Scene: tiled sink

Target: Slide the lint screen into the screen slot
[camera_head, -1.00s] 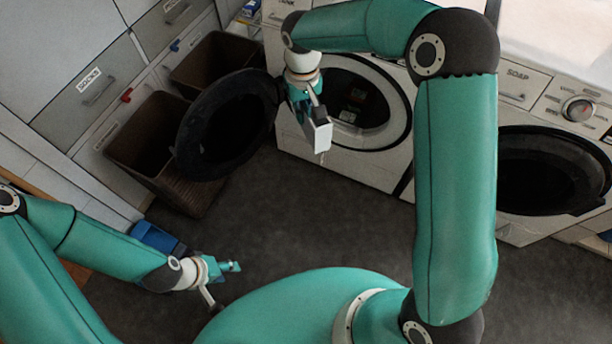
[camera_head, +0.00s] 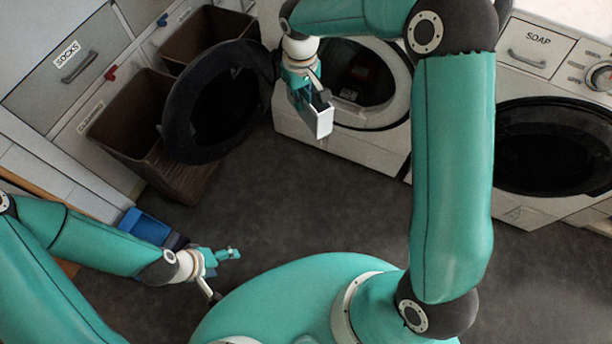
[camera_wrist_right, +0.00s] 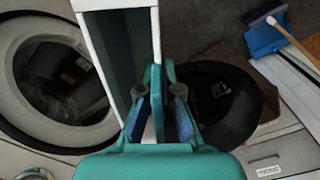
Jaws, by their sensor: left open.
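The lint screen (camera_head: 318,122) is a white-edged, box-like frame with a dark inside. My right gripper (camera_head: 312,92) is shut on it and holds it in front of the left machine's (camera_head: 290,125) round opening. In the right wrist view the lint screen (camera_wrist_right: 112,40) reaches up from between the fingers of my right gripper (camera_wrist_right: 162,108). The screen slot cannot be made out; the machine's opening (camera_wrist_right: 62,82) is dark inside, left of the screen in that view. My left gripper (camera_head: 224,274) is open and empty, low over the floor.
The left machine's round dark door (camera_head: 215,105) hangs open to the left, beside brown bins (camera_head: 140,125). A second machine (camera_head: 540,70) with a dark round door stands at right. A blue dustpan (camera_head: 145,226) lies left near my left arm. The middle floor is clear.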

